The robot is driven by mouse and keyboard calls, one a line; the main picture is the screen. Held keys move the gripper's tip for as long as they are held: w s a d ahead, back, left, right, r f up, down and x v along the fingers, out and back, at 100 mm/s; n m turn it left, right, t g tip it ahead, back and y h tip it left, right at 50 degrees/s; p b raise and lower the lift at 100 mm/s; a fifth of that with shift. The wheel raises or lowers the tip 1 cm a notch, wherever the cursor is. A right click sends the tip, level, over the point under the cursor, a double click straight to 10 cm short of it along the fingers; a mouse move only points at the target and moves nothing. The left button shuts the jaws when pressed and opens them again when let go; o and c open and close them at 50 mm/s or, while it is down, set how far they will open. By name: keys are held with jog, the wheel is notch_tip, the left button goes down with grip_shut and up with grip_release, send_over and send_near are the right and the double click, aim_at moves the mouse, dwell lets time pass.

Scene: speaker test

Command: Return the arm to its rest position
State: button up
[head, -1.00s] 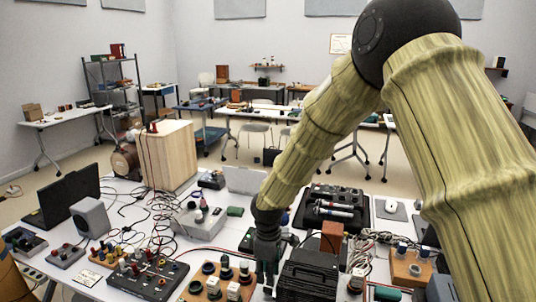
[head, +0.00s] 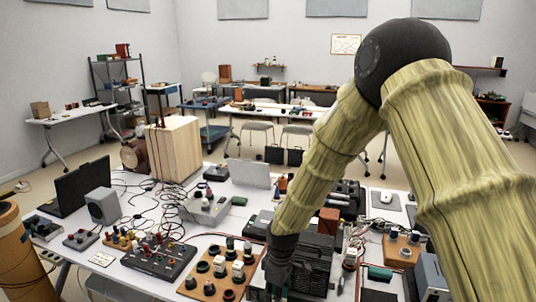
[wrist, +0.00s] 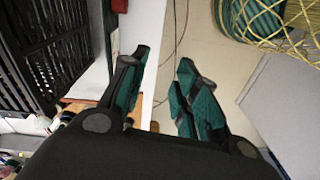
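My gripper (head: 278,290) is at the bottom of the head view, pointing down at the near side of the crowded white table (head: 135,205). It is beside a black ribbed box (head: 312,262), and my forearm hides part of what lies behind. In the wrist view my gripper (wrist: 160,75) has its two green-and-black fingers apart. Nothing is between them but the table's edge and beige floor beyond. The black ribbed box also shows at the upper left of the wrist view (wrist: 50,55). I cannot tell whether the gripper touches it.
A wooden board with knobs (head: 215,275) lies left of my gripper. A wooden speaker box (head: 175,150), a laptop (head: 80,188) and cables crowd the table. In the wrist view, a yellow net (wrist: 270,18) and a grey panel (wrist: 285,95) are at the right, with bare floor between.

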jog(key=s+d+f+m+y, duration=0.1)
jog(key=s+d+f+m, duration=0.35)
jog(key=s+f, duration=0.75)
jog(key=s+d+f+m, duration=0.3)
jog(key=s+d+f, duration=0.1)
jog(key=s, duration=0.4)
jog(key=s+d+f+m+h, duration=0.1)
jog(key=s+d+f, duration=0.3)
jog(key=s, duration=0.5)
jog(key=s+d+f+m, duration=0.4)
jog(key=s+d, duration=0.3)
jog(key=s, duration=0.1)
jog(key=shift+s+d+m+h+b, duration=0.15)
jog(key=shift+d+m+h+b, duration=0.2)
jog(key=shift+b, duration=0.1)
jog(key=shift+f, duration=0.1)
jog(key=shift+o, duration=0.6)
jog(key=shift+a, duration=0.1)
